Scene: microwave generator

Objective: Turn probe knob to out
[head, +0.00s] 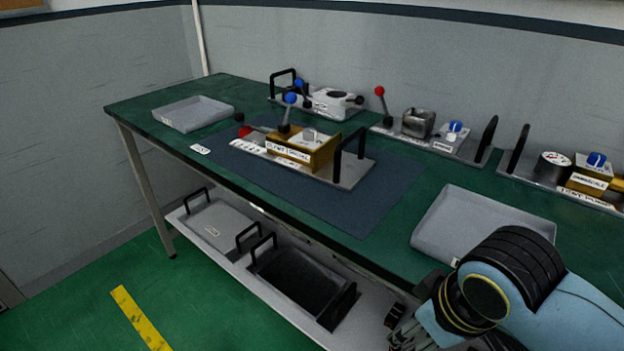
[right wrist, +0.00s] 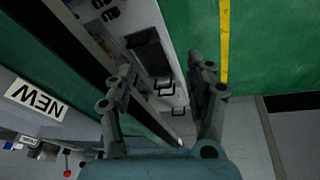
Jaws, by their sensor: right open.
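A device with a gold box (head: 305,150) stands on the dark blue mat (head: 345,212) in the head view. It has a blue-tipped lever (head: 289,99), a red-tipped lever (head: 243,131) and a black handle. Other blue knobs show on the back devices, one at the middle right (head: 455,127) and one at the far right (head: 597,160). The labels are too small to tell which knob is the probe knob. My right gripper (right wrist: 165,72) is open and empty, low at the bench's front edge and well away from the devices. My left gripper is out of view.
The green bench holds a grey tray (head: 192,113) at the left and another grey tray (head: 484,224) near my right arm. A white-and-grey device (head: 333,101) stands at the back. A lower shelf (head: 262,284) holds handled bins. The mat's front is clear.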

